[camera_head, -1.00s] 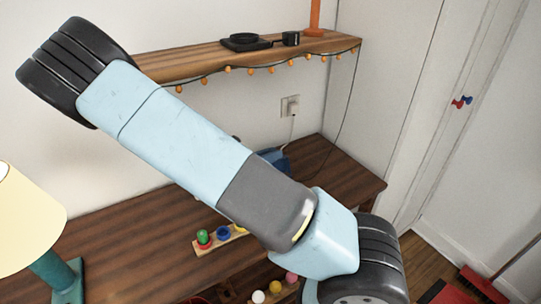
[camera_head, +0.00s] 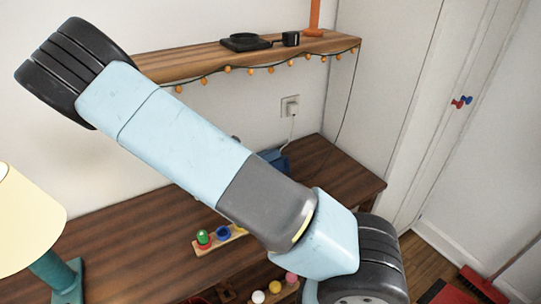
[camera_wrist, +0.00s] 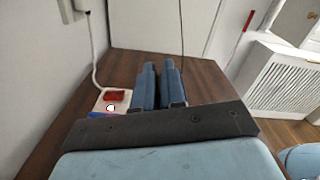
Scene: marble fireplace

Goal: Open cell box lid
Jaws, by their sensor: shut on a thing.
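In the wrist view my gripper (camera_wrist: 158,68) points out over the dark wooden desk (camera_wrist: 205,85). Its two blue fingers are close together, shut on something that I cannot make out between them. A small white box-like thing with a red piece on top (camera_wrist: 113,97) and a blue lower edge sits on the desk just left of the fingers. The dark gripper body covers part of it. I cannot tell for sure whether it is the cell box. No lid can be clearly told apart.
A wall socket (camera_head: 290,105) with a plug and cable is above the desk. A wooden toy with colored pegs (camera_head: 222,237) is on the desk. A lamp (camera_head: 30,215) stands at the left. A shelf (camera_head: 190,62) with hanging orange bulbs runs along the wall.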

